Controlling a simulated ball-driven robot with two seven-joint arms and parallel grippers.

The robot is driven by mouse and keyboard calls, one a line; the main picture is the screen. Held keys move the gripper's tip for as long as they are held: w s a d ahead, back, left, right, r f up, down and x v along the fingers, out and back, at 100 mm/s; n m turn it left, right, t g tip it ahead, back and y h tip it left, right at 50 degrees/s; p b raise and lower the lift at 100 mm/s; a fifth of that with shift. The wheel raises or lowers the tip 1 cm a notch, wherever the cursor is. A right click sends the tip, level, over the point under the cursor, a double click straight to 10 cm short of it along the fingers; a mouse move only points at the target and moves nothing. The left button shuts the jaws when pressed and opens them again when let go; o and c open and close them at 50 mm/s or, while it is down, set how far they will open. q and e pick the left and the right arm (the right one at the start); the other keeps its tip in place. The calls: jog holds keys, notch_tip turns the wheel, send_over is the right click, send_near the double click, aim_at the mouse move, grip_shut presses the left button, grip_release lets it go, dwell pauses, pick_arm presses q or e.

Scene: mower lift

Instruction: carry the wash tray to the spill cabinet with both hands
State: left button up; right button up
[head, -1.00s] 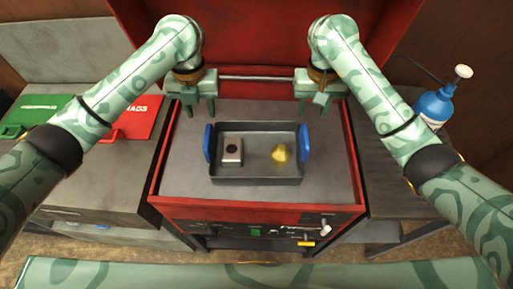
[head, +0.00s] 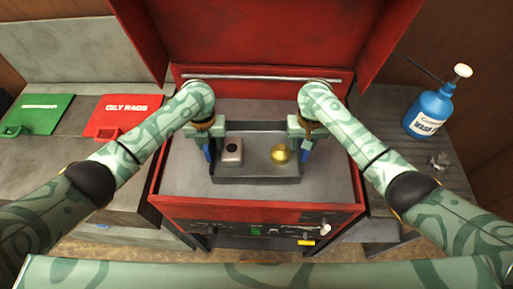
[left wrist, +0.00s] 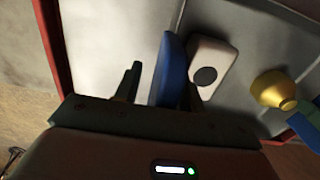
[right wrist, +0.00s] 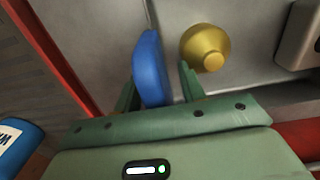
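The wash tray (head: 258,180) is a grey rectangular tray lying flat in the grey-floored red cabinet-like bench. It holds a pale block with a dark round spot (head: 233,150) on the left and a brass-yellow round part (head: 281,153) on the right. My left gripper (head: 207,147) is at the tray's left blue handle (left wrist: 170,70), its fingers on either side with a gap showing. My right gripper (head: 307,146) is at the right blue handle (right wrist: 150,68), its open fingers also on either side. The arms hide part of the tray's ends in the head view.
Left bench carries a green lid (head: 38,115) and a red lid marked OILY RAGS (head: 122,117). On the right bench stand a blue wash bottle (head: 428,112) and a small metal part (head: 438,161). A red upright panel (head: 265,45) and a metal bar (head: 250,77) are behind the tray.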

pick_arm(q)
grip_shut()
pick_arm(e)
grip_shut()
pick_arm(q)
jog(key=shift+r, duration=0.1)
pick_arm(e)
jog(key=shift+r, duration=0.1)
